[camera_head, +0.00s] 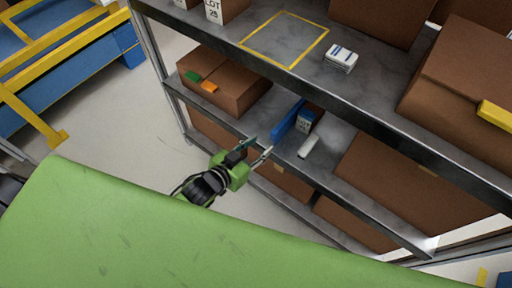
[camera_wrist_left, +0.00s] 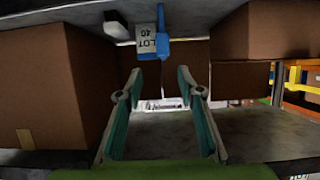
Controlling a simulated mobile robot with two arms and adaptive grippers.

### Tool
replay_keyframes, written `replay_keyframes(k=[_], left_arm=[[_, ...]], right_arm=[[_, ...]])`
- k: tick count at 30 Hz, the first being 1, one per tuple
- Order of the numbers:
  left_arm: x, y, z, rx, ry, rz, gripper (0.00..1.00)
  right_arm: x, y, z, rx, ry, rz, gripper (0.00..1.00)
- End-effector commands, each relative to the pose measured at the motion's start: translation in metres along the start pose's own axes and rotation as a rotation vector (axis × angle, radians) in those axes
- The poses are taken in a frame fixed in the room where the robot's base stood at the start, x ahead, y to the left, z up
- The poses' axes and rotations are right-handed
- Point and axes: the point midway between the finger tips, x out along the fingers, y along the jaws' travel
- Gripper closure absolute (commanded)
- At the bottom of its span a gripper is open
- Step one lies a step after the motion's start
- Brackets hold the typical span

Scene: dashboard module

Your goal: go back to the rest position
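My left gripper (camera_head: 261,147) is in front of the shelf rack in the head view, at the edge of the lower shelf. Its two fingers are spread apart with nothing between them. In the left wrist view its fingers (camera_wrist_left: 160,73) also stand apart, with an empty gap. A blue bin-like piece and a box with a LOT label (camera_head: 305,122) sit on the lower shelf just beyond the fingertips. The labelled box (camera_wrist_left: 152,40) also shows beyond the fingers in the left wrist view. My right gripper is in neither view.
The lower shelf also holds a white cylinder (camera_head: 308,147) and brown boxes (camera_head: 223,82). The upper shelf edge (camera_head: 260,68) runs above the gripper's far side. A yellow-framed blue structure (camera_head: 62,50) stands at the left. Grey floor (camera_head: 120,115) between is clear.

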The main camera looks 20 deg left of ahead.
Motion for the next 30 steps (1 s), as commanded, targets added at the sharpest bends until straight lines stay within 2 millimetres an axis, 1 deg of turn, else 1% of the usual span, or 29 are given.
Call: replay_keyframes(k=[1, 3, 6, 21, 23, 26, 29, 30], left_arm=[[-0.006, 0.0, 0.0, 0.0, 0.0, 0.0, 0.65], [-0.01, 0.0, 0.0, 0.0, 0.001, 0.0, 0.65], [-0.013, 0.0, -0.001, 0.0, 0.001, 0.0, 0.65], [-0.013, 0.0, -0.001, 0.0, 0.001, 0.0, 0.65], [-0.012, 0.0, 0.002, 0.0, -0.003, -0.001, 0.65], [-0.009, -0.006, 0.023, -0.001, -0.041, -0.015, 0.65], [-0.004, -0.017, 0.073, -0.005, -0.126, -0.043, 0.65], [-0.004, -0.022, 0.1, -0.006, -0.172, -0.058, 0.65]], right_arm=[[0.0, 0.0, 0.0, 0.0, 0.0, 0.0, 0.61], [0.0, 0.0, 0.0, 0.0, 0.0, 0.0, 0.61], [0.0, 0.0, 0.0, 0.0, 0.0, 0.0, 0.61], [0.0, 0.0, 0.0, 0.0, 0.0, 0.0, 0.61], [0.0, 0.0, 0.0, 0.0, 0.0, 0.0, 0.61], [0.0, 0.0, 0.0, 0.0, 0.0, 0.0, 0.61], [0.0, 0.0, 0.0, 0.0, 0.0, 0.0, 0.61], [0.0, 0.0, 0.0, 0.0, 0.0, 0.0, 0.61]])
